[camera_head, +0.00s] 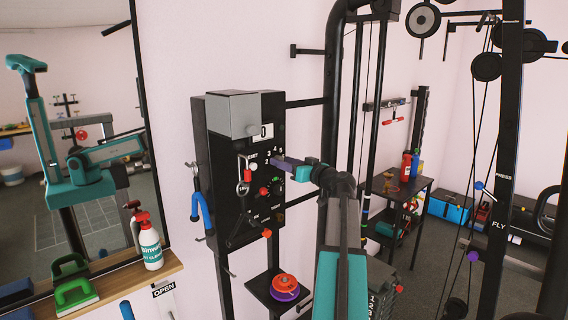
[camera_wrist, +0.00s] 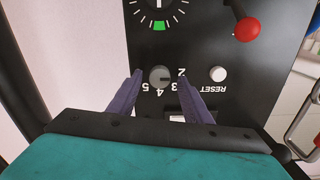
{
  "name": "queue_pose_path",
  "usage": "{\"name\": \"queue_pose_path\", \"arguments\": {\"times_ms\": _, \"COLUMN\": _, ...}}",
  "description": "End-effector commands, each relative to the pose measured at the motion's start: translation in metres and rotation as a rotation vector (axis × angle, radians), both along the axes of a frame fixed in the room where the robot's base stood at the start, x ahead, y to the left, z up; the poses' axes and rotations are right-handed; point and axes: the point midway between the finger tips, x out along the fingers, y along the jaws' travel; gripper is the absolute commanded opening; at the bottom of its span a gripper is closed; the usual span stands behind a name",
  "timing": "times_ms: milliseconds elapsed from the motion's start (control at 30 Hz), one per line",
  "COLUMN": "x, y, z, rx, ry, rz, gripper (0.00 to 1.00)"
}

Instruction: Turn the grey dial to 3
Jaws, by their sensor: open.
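The grey dial (camera_wrist: 160,76) is a small round knob on a black control panel (camera_head: 221,170), with the numbers 2, 3, 4 and 5 printed beside it, upside down in the wrist view. Where the dial points is too small to tell. My gripper (camera_wrist: 159,73) is open, with one purple finger on each side of the dial; small gaps seem to show, but contact is unclear. In the head view my gripper (camera_head: 280,163) reaches the panel from the right and hides the dial, with a 3 and a 4 visible just above.
A white RESET button (camera_wrist: 218,74) sits close beside one finger. A red-ball lever (camera_wrist: 246,29) and a gauge with a green mark (camera_wrist: 159,25) are nearby. A grey box (camera_head: 232,115) juts out above. A carabiner (camera_head: 243,182) hangs left. Gym frames stand right.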

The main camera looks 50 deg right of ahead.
Motion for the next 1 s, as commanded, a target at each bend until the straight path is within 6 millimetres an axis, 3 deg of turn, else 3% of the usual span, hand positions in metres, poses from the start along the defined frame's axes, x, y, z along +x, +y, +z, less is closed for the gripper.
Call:
{"name": "queue_pose_path", "arguments": {"times_ms": 100, "x": 0.0, "y": 0.0, "z": 0.0, "rx": 0.0, "ry": 0.0, "rz": -0.001, "gripper": 0.42}}
{"name": "queue_pose_path", "arguments": {"times_ms": 333, "x": -0.001, "y": -0.001, "z": 0.0, "rx": 0.0, "ry": 0.0, "rz": -0.001, "gripper": 0.04}}
{"name": "queue_pose_path", "arguments": {"times_ms": 367, "x": -0.004, "y": 0.016, "z": -0.001, "rx": -0.001, "ry": -0.001, "rz": 0.0, "gripper": 0.04}}
{"name": "queue_pose_path", "arguments": {"times_ms": 400, "x": -0.002, "y": 0.006, "z": 0.0, "rx": 0.001, "ry": 0.0, "rz": -0.001, "gripper": 0.04}}
{"name": "queue_pose_path", "arguments": {"times_ms": 500, "x": 0.0, "y": 0.003, "z": -0.001, "rx": 0.004, "ry": 0.0, "rz": 0.002, "gripper": 0.04}}
{"name": "queue_pose_path", "arguments": {"times_ms": 1000, "x": 0.0, "y": -0.001, "z": -0.002, "rx": 0.159, "ry": -0.011, "rz": 0.002, "gripper": 0.04}}
